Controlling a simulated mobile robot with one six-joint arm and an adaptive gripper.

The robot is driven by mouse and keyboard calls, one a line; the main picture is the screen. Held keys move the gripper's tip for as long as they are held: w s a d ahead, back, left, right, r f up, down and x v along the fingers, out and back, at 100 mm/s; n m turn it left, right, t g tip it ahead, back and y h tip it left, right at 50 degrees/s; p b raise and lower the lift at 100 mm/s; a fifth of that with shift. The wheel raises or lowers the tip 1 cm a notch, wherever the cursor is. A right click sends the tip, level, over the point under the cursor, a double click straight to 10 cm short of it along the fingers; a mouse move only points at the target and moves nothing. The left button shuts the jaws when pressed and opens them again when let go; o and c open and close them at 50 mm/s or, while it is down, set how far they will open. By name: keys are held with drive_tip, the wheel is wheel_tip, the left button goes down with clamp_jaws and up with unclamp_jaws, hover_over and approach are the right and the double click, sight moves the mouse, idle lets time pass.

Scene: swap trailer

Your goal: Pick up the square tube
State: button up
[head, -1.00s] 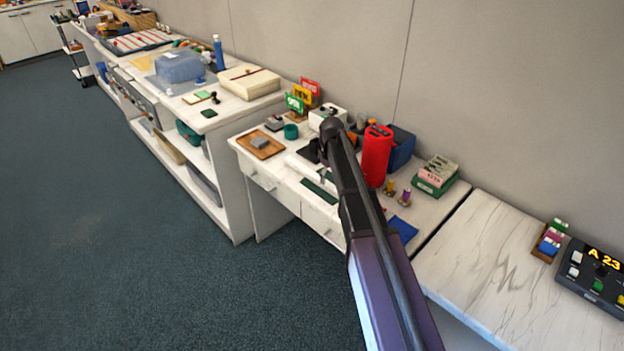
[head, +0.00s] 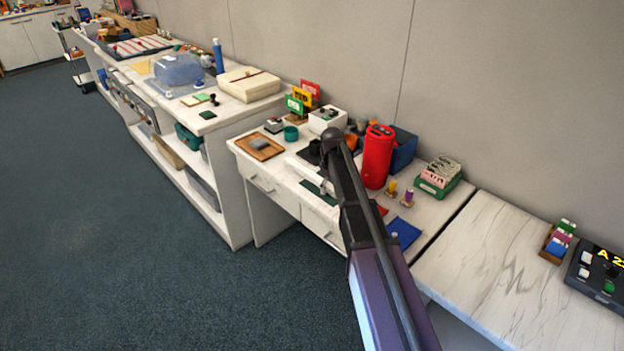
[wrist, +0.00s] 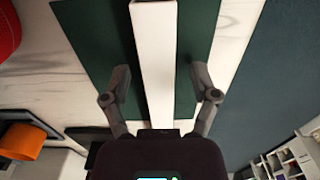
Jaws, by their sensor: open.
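The square tube (wrist: 155,60) is a long white bar in the wrist view. It lies along a dark green mat (wrist: 196,25) and runs out of the top of the frame. My gripper (wrist: 160,72) is open, with one finger on each side of the tube and a gap to it on both sides. Its near end meets the dark gripper body in the picture; I cannot tell whether they touch. In the head view a white bar on the desk (head: 306,171), beside the green mat (head: 318,188), appears to be this tube. My arm partly covers that area and the gripper is not clear there.
A red cylinder (head: 377,158) stands on the desk behind my arm, near a blue bin (head: 403,147). A wooden tray (head: 259,147) lies at the desk's left. Open floor lies in front.

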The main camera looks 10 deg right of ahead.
drive_tip(key=shift+c, duration=0.2)
clamp_jaws()
drive_tip(key=shift+r, duration=0.15)
wheel_tip(320, 180, up, 3)
drive_tip(key=p, duration=0.3)
drive_tip(key=shift+f, duration=0.2)
drive_tip(key=s+a+r+p, duration=0.1)
drive_tip(key=s+a, duration=0.1)
drive_tip(key=s, duration=0.5)
drive_tip(key=s+a+r+p, duration=0.1)
drive_tip(key=s, duration=0.7)
drive_tip(key=shift+s+a, duration=0.3)
drive_tip(key=shift+a, duration=0.05)
wheel_tip(320, 180, up, 8)
drive_tip(key=p, duration=0.7)
drive_tip(key=shift+f+p, duration=0.15)
drive_tip(key=shift+p, duration=0.2)
